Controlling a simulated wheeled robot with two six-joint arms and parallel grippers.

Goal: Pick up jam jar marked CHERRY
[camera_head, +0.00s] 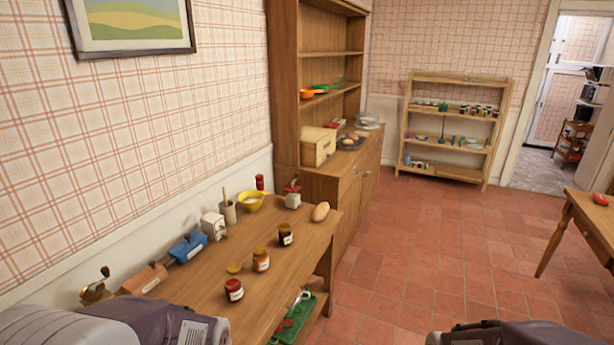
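Three jam jars stand on the wooden side table (200,296) along the left wall. The nearest is a red jar (234,290) with a pale label. Behind it stand an amber jar (261,260) and a dark jar (285,235), both with pale labels. The label writing is too small to read, so I cannot tell which says CHERRY. Parts of my arms show at the bottom left and bottom right. Neither gripper's fingers are in view, and no jar is held in what I see.
A dresser (340,185) stands beyond. The tiled floor (420,240) is clear; another table (585,222) stands right.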

